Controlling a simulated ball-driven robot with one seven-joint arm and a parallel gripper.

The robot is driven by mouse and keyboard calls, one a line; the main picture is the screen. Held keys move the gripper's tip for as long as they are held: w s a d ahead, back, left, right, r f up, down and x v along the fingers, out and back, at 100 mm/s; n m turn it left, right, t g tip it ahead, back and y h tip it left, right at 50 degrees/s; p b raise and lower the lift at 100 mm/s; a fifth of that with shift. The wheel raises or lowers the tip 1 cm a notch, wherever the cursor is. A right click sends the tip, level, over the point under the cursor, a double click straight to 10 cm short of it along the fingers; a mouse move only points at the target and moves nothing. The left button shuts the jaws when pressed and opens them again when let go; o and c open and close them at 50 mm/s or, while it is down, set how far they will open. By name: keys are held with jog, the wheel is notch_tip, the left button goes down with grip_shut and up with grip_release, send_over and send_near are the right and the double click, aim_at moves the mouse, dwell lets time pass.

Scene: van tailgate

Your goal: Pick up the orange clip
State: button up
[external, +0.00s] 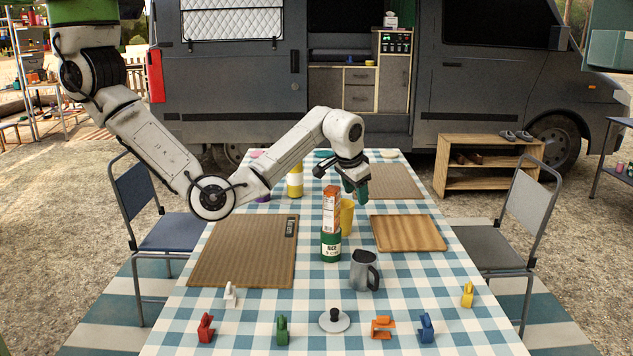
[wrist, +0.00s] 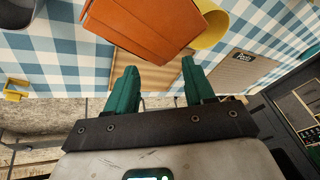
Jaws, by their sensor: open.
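The orange clip (external: 383,327) lies on the checked tablecloth near the table's front edge, between the pot lid and the blue clip (external: 426,328). I cannot make it out in the wrist view. My gripper (external: 355,187) is over the far half of the table, well away from the clip. In the wrist view its two green fingers (wrist: 160,68) are apart with nothing held between them. A large orange carton (wrist: 140,28) stands just beyond the fingertips.
Red (external: 206,328), green (external: 282,330), white (external: 230,295) and yellow (external: 467,294) clips stand around the table's front. Chairs flank the table.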

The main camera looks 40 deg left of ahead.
jog(key=s+d+f+m+g+h+b, duration=0.1)
jog(key=s+d+f+m+b, duration=0.1)
jog(key=s+d, duration=0.45)
jog(key=s+d+f+m+g+b, duration=0.2)
jog(key=s+d+b, duration=0.15)
jog(key=d, duration=0.65)
jog(key=m+g+b, duration=0.1)
jog(key=m+b, duration=0.1)
jog(key=m, duration=0.1)
send_over(382, 316)
jog(key=f, duration=0.5)
jog(key=shift+w+a+f, duration=0.1)
jog(key=shift+w+f, duration=0.05)
jog(key=shift+w, duration=0.2)
jog(key=f, duration=0.4)
jog(key=shift+s+f+b, duration=0.25)
jog(key=shift+s+b, duration=0.05)
jog(key=shift+s, duration=0.1)
jog(key=shift+f, duration=0.5)
jog(key=shift+c, duration=0.5)
grip_shut()
